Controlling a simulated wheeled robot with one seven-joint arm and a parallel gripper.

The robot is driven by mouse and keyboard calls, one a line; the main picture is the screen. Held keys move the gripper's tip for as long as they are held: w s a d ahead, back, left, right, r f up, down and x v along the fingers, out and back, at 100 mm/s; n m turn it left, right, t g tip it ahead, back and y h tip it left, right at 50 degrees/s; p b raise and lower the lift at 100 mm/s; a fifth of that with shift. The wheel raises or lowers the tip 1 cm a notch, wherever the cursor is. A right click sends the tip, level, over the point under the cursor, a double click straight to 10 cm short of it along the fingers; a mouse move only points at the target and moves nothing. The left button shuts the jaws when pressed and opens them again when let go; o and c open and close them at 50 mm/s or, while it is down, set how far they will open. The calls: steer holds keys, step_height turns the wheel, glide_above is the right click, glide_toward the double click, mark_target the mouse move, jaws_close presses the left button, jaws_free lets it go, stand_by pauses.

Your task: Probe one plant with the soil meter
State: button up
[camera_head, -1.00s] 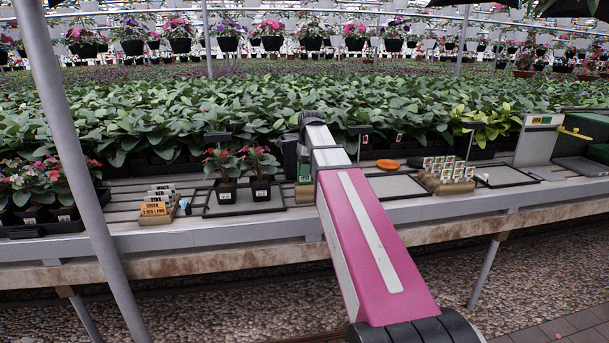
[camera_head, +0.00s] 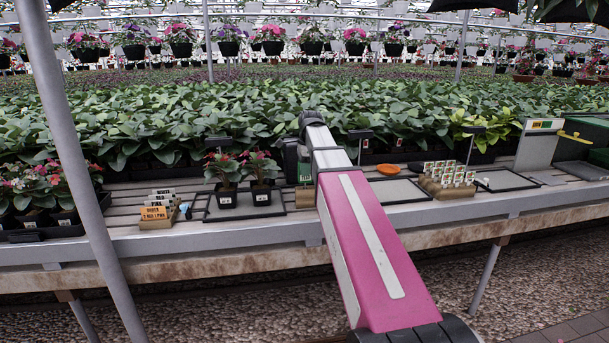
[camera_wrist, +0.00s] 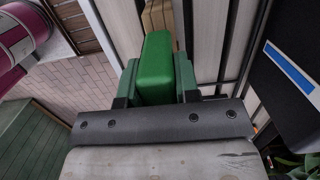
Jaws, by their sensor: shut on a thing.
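My gripper (camera_wrist: 157,84) is shut on a bright green block-shaped thing (camera_wrist: 155,66), which looks like the soil meter's body. Its lower end and any probe are hidden in the wrist view. In the head view my gripper shows side-on above the bench, with a small green and pale part (camera_head: 305,172) at it. Two potted pink-flowered plants, one left (camera_head: 227,198) and one right (camera_head: 262,195), stand upright on a black-edged tray (camera_head: 212,216). My gripper is just right of the right plant, apparently apart from it.
Right of my arm are an orange dish (camera_head: 389,169), a grey mat (camera_head: 398,190), a block of seed packets (camera_head: 448,180) and an empty framed tray (camera_head: 500,180). Dense foliage (camera_head: 400,110) fills the back. A metal post (camera_head: 70,150) stands at left.

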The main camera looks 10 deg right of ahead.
steer(key=r, duration=0.7)
steer(key=shift+w+a+r, duration=0.1)
steer(key=shift+a+r, duration=0.15)
steer(key=shift+r, duration=0.05)
steer(key=w+a, duration=0.1)
steer(key=a, duration=1.4)
steer(key=shift+w+a, duration=0.2)
steer(key=shift+a, duration=0.2)
steer(key=shift+f, duration=0.2)
steer(key=shift+f, duration=2.05)
steer(key=shift+f, duration=1.25)
stand_by(0.4)
